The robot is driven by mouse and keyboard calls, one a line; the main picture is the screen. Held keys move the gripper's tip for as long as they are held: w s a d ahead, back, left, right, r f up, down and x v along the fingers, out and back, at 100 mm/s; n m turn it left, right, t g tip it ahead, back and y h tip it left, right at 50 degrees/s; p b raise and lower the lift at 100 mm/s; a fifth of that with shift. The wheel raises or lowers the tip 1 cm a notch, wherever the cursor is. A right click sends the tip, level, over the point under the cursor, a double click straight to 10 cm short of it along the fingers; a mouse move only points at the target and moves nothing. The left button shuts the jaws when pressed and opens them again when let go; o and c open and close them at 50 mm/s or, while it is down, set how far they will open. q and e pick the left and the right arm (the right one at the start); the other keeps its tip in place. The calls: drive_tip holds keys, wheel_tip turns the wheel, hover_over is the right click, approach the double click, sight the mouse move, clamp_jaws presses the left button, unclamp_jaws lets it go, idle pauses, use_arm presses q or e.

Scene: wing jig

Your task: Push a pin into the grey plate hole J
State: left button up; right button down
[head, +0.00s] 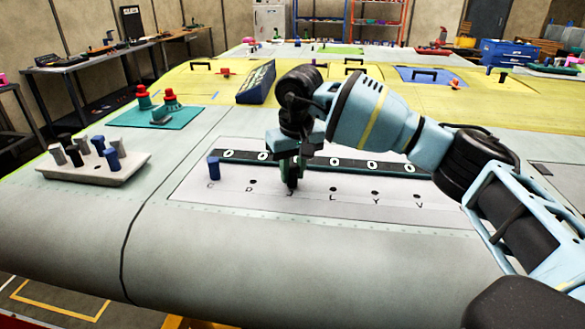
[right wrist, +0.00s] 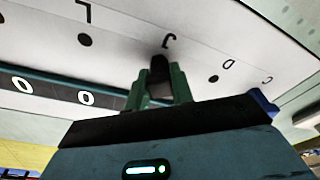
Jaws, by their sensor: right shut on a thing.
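The light grey plate (head: 345,212) lies on the wing with a row of lettered holes. My right gripper (head: 291,184) points down over the plate between the letters D and L. In the right wrist view its green fingers (right wrist: 161,88) are shut on a dark pin (right wrist: 159,68). The pin's tip is at or just over the spot beside the letter J (right wrist: 168,41); hole J itself is hidden, and I cannot tell whether the tip is in it. A blue pin (head: 213,168) stands upright at hole C. My left gripper is not in view.
A pale tray (head: 92,176) with several blue, black and grey pins stands at the left. A dark strip with white rings (head: 327,163) runs behind the holes. A teal mat (head: 150,118) with red-topped items lies farther back. Holes L (right wrist: 85,40) and D (right wrist: 213,78) are bare.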

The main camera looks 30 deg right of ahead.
drive_tip(key=c, duration=1.1)
unclamp_jaws()
drive_tip(key=r, duration=0.5)
drive_tip(key=s+r, duration=0.1)
drive_tip(key=r, duration=0.1)
drive_tip(key=shift+r, duration=0.3)
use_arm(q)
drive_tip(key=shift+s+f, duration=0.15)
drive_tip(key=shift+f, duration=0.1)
use_arm(e)
drive_tip(key=shift+s+r, duration=0.1)
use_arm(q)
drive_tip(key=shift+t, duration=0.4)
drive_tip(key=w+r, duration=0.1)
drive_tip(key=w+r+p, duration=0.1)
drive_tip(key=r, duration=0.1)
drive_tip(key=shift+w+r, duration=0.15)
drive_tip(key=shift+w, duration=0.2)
use_arm(e)
wheel_tip(320, 180, up, 7)
drive_tip(key=shift+f, duration=0.1)
